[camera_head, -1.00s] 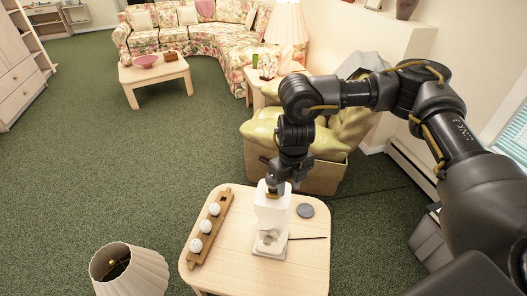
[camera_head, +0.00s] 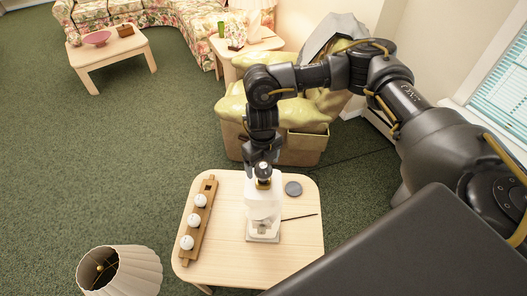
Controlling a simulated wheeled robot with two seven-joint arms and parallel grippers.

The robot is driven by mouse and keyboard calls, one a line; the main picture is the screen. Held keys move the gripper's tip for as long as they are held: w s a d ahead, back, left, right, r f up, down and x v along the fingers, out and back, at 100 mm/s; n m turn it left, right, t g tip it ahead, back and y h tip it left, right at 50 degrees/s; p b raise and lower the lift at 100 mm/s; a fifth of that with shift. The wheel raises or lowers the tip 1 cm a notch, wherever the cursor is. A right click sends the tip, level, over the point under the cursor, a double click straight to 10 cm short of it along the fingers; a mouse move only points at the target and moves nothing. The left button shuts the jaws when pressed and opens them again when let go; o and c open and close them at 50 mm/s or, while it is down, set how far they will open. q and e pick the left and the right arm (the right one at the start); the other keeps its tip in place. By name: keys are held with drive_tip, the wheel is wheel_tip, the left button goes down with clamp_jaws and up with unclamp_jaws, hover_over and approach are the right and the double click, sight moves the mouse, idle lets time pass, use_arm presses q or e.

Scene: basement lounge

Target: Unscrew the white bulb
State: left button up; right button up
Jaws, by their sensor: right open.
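A white stand (camera_head: 263,206) with a square base rises from the small light wood table (camera_head: 229,251). My right gripper (camera_head: 263,181) is at the top of this stand, pointing down. It is open, but I cannot tell whether it touches the stand. No bulb can be made out between its fingers; the gripper hides the stand's top. A wooden rack (camera_head: 207,214) lies to the left on the table and holds three round white bulbs, one of them nearest the front (camera_head: 187,242). The rack's far end shows a dark empty hole. My left gripper is not in view.
A grey disc (camera_head: 293,188) and a thin dark stick (camera_head: 299,217) lie right of the stand. A pleated lampshade (camera_head: 120,273) stands at the front left, off the table. A yellow-green armchair (camera_head: 232,106) is behind.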

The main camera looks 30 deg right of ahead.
drive_tip(key=f, duration=0.2)
drive_tip(key=f+p, duration=0.1)
drive_tip(key=shift+s+d+f, duration=0.1)
drive_tip(key=shift+d+f, duration=0.1)
drive_tip(key=shift+f, duration=0.15)
drive_tip(key=shift+s+f, duration=0.1)
drive_tip(key=shift+f, duration=0.6)
drive_tip(key=shift+r, duration=0.1)
drive_tip(key=c, duration=1)
drive_tip(key=n, duration=0.3)
drive_tip(key=shift+n, duration=0.4)
drive_tip(key=n, duration=1)
drive_tip(key=shift+w, duration=0.2)
drive_tip(key=n, duration=0.8)
drive_tip(key=shift+n, duration=0.4)
drive_tip(key=n, duration=0.3)
drive_tip(key=shift+w+n, duration=0.1)
drive_tip(key=shift+n, duration=0.2)
drive_tip(key=shift+a+n, duration=0.1)
drive_tip(key=shift+n, duration=0.6)
drive_tip(key=shift+a+n, duration=0.1)
drive_tip(key=shift+n, duration=0.7)
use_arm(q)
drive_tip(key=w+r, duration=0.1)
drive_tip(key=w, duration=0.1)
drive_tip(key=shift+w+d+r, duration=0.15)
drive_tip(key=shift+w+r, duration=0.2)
use_arm(e)
drive_tip(key=shift+n, duration=0.3)
